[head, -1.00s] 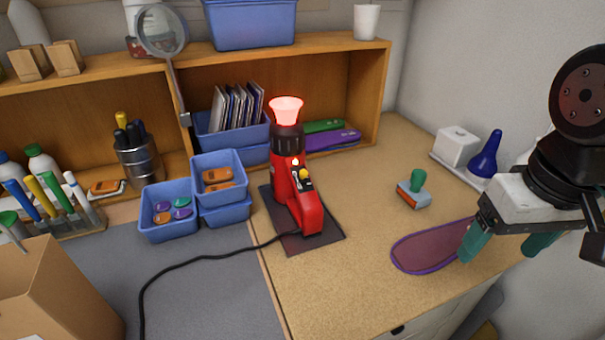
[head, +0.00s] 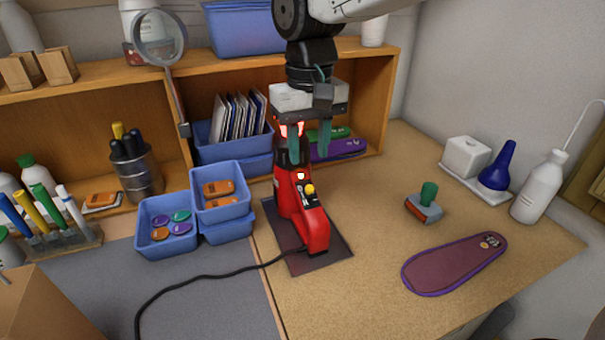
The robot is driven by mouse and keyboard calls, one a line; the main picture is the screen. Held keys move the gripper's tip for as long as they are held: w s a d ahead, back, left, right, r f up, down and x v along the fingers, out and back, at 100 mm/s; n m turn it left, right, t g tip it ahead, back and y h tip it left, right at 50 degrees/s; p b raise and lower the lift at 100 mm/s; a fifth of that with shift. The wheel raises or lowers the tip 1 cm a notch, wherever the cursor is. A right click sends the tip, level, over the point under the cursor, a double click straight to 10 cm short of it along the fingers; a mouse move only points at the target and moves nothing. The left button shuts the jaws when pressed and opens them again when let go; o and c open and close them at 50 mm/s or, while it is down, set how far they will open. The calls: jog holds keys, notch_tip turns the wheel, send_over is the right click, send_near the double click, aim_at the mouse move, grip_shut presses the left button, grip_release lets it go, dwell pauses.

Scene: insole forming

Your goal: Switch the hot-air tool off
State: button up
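The red hot-air tool (head: 307,222) stands upright on a dark mat (head: 334,264), nozzle up. Its nozzle (head: 284,131) still glows red and is partly hidden by my gripper. A small light (head: 300,175) glows on its body, with a yellow knob (head: 309,189) just below it. My gripper (head: 309,154) points down in front of the nozzle, above the knob. Its two green fingers are apart with nothing seen between them. I cannot tell how far the fingers are from the tool.
Blue bins (head: 168,240) stand left of the tool. The black cord (head: 190,278) runs left across the grey mat. A purple-edged insole (head: 450,265), a green-handled stamp (head: 424,207) and a white bottle (head: 538,188) are on the right. The wooden shelf (head: 370,75) stands behind.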

aim_at(310, 187)
jog(key=shift+s+a, duration=0.1)
jog(key=shift+a, duration=0.1)
jog(key=f, duration=0.7)
jog(key=shift+d+f, duration=0.15)
jog(key=shift+d, duration=0.25)
grip_shut()
